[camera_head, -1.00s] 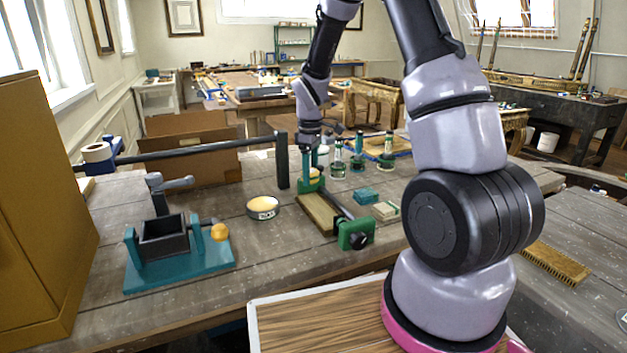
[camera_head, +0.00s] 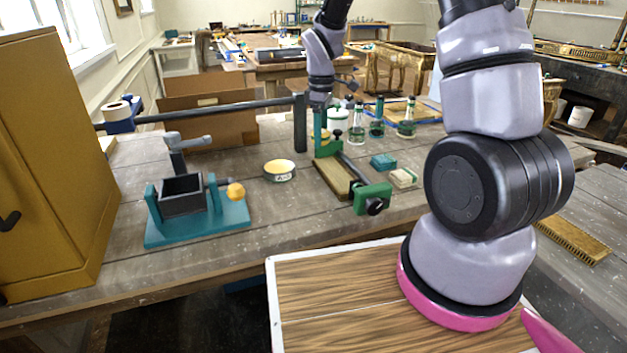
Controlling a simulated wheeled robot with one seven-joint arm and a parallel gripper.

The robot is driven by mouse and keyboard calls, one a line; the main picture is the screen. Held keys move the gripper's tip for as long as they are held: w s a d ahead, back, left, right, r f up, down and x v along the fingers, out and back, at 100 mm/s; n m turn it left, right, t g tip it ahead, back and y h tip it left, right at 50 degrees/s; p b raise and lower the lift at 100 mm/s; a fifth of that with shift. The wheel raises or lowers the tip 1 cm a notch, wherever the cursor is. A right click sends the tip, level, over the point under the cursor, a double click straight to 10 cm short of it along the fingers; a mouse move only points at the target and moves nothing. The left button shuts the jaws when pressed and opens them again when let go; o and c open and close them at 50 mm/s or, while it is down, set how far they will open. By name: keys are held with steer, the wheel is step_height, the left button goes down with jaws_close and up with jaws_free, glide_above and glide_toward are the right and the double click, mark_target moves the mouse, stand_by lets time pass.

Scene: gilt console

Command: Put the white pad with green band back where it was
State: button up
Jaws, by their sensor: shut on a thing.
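The white pad with a green band (camera_head: 403,178) lies on the grey workbench, just right of the green clamp's near end. A small teal block (camera_head: 383,161) lies just behind it. The green clamp (camera_head: 373,198) has a dark rod, a wooden base and a green upright (camera_head: 328,146) at its far end. My gripper (camera_head: 320,108) is at the top of that upright, away from the pad. It seems shut on the upright; its fingertips are small and partly hidden, so the exact grip is unclear. A yellow piece shows beside the upright.
A round tin (camera_head: 279,171) stands left of the clamp. A teal fixture with a dark box (camera_head: 183,195) is further left. Several bottles (camera_head: 377,120) stand behind the clamp. A long dark bar (camera_head: 200,113) crosses the bench's back left. Bench around the tin is clear.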

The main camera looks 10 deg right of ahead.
steer(key=s+a+n, duration=0.7)
steer(key=s+a, duration=0.2)
steer(key=s, duration=0.1)
glide_above(295, 199)
step_height(295, 199, down, 5)
steer(key=shift+f, duration=0.2)
steer(key=shift+w+f, duration=0.1)
steer(key=shift+f, duration=2.2)
steer(key=shift+f, duration=0.1)
steer(key=o, duration=1.3)
